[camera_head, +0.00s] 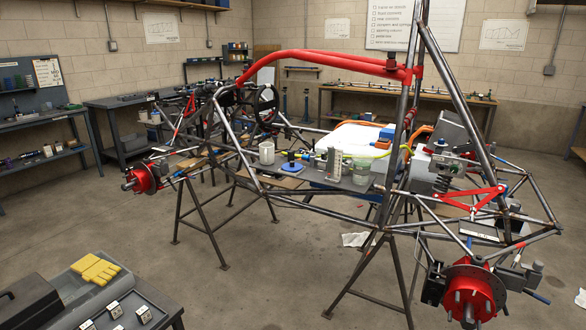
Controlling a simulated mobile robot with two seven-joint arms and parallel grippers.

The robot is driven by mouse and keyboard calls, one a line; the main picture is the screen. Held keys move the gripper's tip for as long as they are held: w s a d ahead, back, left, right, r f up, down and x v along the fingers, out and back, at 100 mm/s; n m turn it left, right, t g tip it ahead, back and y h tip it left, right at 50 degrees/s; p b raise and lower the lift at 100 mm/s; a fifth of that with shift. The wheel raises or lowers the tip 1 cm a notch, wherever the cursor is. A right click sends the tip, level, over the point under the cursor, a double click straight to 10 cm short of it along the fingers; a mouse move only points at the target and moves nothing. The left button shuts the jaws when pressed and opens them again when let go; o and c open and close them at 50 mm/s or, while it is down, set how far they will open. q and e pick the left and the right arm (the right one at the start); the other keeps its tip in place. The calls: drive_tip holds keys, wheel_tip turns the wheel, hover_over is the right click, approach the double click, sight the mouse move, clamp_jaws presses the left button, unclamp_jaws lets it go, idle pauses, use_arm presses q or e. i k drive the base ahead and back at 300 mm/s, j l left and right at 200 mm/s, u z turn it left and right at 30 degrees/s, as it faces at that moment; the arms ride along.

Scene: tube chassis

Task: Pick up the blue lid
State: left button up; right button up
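A small flat blue round piece (291,167), which looks like the blue lid, lies on the grey board (352,186) inside the tube chassis. A raised blue part stands at its upper edge; it is too small to tell whether this is a knob or another thing. A light grey cup (266,153) stands to its left. A white upright block (334,163) and a translucent greenish cup (361,170) stand to its right. Neither of my grippers is in view.
Chassis tubes (236,153) and a red roll bar (320,55) frame the board. Stands (206,222) hold the chassis above the floor. A workbench with yellow gloves (95,269) is at the front left. The concrete floor (240,285) in front is mostly clear.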

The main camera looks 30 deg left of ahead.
sight(292, 167)
drive_tip(key=i+j+u, duration=0.2)
drive_tip(key=i+j, duration=0.15)
drive_tip(key=i+j+u, duration=0.25)
drive_tip(key=i, duration=0.25)
drive_tip(key=i+j+u, duration=0.2)
drive_tip(key=i, duration=0.3)
